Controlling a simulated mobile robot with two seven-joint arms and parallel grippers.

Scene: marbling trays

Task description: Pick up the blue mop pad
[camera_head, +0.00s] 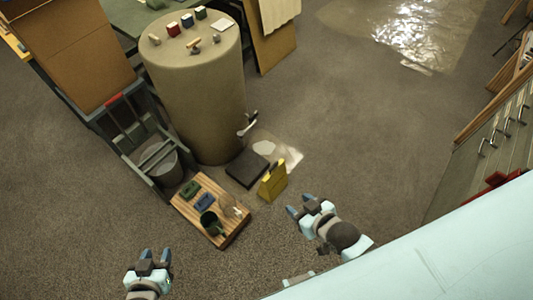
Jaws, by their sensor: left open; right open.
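A small blue pad (204,202), which looks like the blue mop pad, lies on a low wooden slatted board (226,237) on the floor. A green pad (190,189) lies just behind it and a dark green mug (210,221) stands in front of it. My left gripper (155,254) is open and empty, in front and to the left of the board. My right gripper (299,205) is open and empty, to the right of the board and apart from it. Nothing covers the blue pad.
A yellow wet-floor sign (273,181) and a dark flat block (247,168) stand right of the board, near a shiny wet patch (284,152). A big tan cylinder (200,105) and a grey bucket (164,165) are behind. The floor in front is clear.

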